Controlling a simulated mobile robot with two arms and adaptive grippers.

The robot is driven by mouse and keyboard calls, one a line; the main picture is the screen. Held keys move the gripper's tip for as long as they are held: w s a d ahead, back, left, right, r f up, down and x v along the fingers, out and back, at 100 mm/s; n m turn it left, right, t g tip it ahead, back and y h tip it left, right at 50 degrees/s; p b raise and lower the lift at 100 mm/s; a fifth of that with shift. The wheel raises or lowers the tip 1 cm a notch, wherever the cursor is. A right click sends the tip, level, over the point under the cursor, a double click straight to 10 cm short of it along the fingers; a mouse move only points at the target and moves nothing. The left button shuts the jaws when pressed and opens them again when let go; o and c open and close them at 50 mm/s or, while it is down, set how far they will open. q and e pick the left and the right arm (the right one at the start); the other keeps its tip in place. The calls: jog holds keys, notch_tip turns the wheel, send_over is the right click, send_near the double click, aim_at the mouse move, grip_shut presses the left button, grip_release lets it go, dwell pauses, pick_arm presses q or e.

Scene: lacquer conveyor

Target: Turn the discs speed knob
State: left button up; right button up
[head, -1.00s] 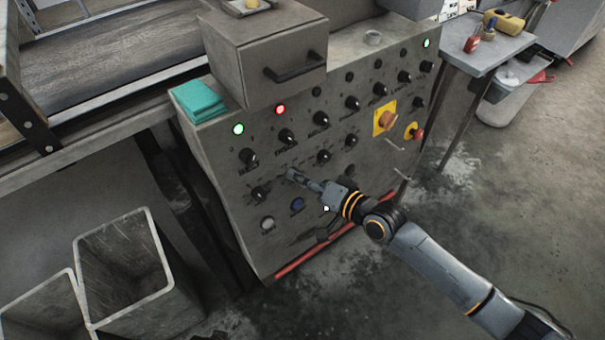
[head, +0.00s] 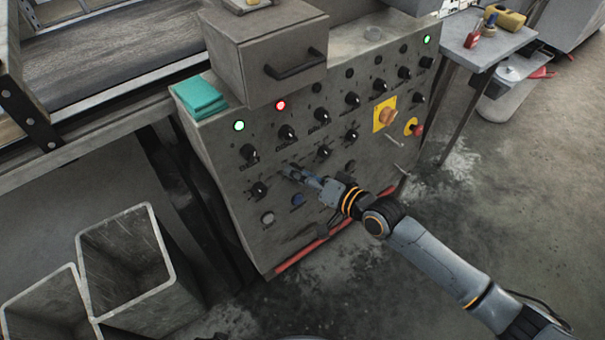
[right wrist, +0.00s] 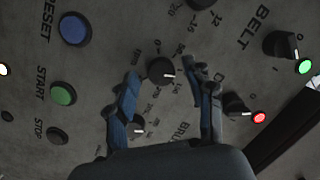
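The discs speed knob is the small black knob (right wrist: 160,70) with a white pointer mark and a printed scale around it. It lies in line with the discs switch (right wrist: 235,103), whose label is mostly hidden by a finger. My right gripper (right wrist: 165,76) is open, one finger on each side of this knob, with gaps visible on both sides. In the head view my right gripper (head: 289,171) is at the control panel (head: 235,215), in the second row, and hides the knob. My left gripper is not in view.
Close by are the belt speed knob (head: 258,189), another dial (head: 323,152), a blue reset button (right wrist: 75,28) and a green start button (right wrist: 63,93). A drawer box (head: 268,55) sits above.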

jog(key=shift+r, duration=0.1)
jog(key=v, duration=1.2)
